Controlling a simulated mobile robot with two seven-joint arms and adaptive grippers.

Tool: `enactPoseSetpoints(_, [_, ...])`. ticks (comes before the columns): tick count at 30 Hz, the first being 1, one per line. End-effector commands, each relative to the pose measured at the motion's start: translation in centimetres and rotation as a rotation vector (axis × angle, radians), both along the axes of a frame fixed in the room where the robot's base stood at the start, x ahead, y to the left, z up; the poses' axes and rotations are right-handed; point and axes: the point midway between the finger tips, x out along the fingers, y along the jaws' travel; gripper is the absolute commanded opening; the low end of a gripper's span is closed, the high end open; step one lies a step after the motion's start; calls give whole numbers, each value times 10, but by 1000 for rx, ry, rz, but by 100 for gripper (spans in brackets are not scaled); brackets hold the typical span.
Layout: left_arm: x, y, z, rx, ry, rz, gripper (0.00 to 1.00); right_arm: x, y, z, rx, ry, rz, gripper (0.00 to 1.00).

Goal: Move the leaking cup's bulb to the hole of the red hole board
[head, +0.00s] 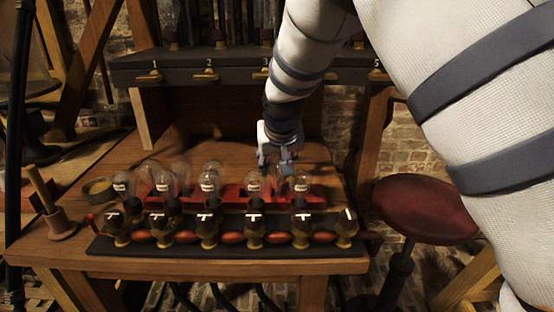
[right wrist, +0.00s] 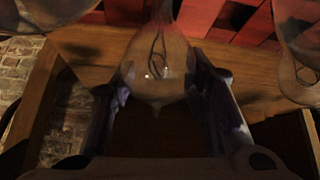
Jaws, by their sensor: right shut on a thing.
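My right gripper (head: 277,157) is at the back of the table, just above and behind the bulb row. In the right wrist view its two fingers (right wrist: 165,100) stand on either side of a clear glass bulb (right wrist: 158,65) and are shut on it. The red hole board (head: 230,193) lies behind the row of dark brass cups (head: 208,230), partly hidden by glass. It also shows in the right wrist view (right wrist: 237,20). I cannot tell which cup leaks. My left gripper is not in view.
Other clear bulbs with white labels (head: 211,178) stand close on both sides of the held one. A numbered shelf (head: 240,72) spans the back. A small yellow-filled bowl (head: 98,189) is at the left, and a red stool (head: 425,207) stands right of the table.

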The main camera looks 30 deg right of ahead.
Motion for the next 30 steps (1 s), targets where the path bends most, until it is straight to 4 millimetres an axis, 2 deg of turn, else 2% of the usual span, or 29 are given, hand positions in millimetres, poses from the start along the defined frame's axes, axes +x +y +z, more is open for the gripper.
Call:
enactPoseSetpoints(11, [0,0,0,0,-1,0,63,0,0,-4,0,-1,0,22])
enactPoseSetpoints(12, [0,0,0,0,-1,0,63,0,0,-4,0,-1,0,48])
enactPoseSetpoints(14, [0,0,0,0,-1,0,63,0,0,-4,0,-1,0,62])
enactPoseSetpoints(15, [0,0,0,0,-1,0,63,0,0,-4,0,-1,0,65])
enactPoseSetpoints(25, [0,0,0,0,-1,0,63,-2,1,1,0,-2,1,65])
enactPoseSetpoints(30, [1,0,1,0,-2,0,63,-21,11,36,-1,-7,1,65])
